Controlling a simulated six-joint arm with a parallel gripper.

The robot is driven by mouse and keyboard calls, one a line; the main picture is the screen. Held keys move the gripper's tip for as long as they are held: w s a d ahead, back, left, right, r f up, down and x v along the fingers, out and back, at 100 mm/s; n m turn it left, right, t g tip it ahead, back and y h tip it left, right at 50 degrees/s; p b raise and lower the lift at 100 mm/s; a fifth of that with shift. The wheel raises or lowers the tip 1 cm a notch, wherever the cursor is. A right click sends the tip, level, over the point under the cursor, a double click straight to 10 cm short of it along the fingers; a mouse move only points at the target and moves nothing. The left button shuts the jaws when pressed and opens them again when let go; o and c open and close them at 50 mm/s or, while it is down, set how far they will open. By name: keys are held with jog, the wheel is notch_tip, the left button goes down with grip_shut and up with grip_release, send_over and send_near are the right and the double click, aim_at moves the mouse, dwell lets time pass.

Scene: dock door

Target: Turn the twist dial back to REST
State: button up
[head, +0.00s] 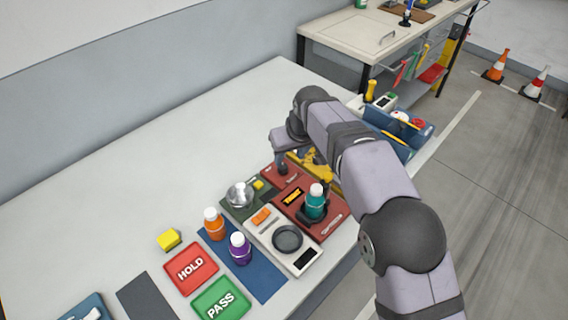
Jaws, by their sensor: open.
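My gripper (283,160) is pointed down over the far end of a dark red panel (275,178), to the left of a yellow piece (322,170). It is open, and I see nothing held in it. My arm covers part of the area to its right. I cannot make out a clearly marked twist dial or the word REST.
HOLD (191,269) and PASS (221,300) plates lie nearer me. The bench's far left is clear.

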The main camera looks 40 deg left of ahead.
aim_at(283, 166)
jog(key=shift+s+a+p+x, duration=0.15)
jog(key=shift+p+x, duration=0.5)
jog(key=shift+x, duration=1.15)
jog(key=shift+s+a+p+x, duration=0.15)
jog(key=shift+p+x, duration=0.5)
jog(key=shift+x, duration=1.2)
jog(key=shift+w+r, duration=0.1)
jog(key=c, duration=1)
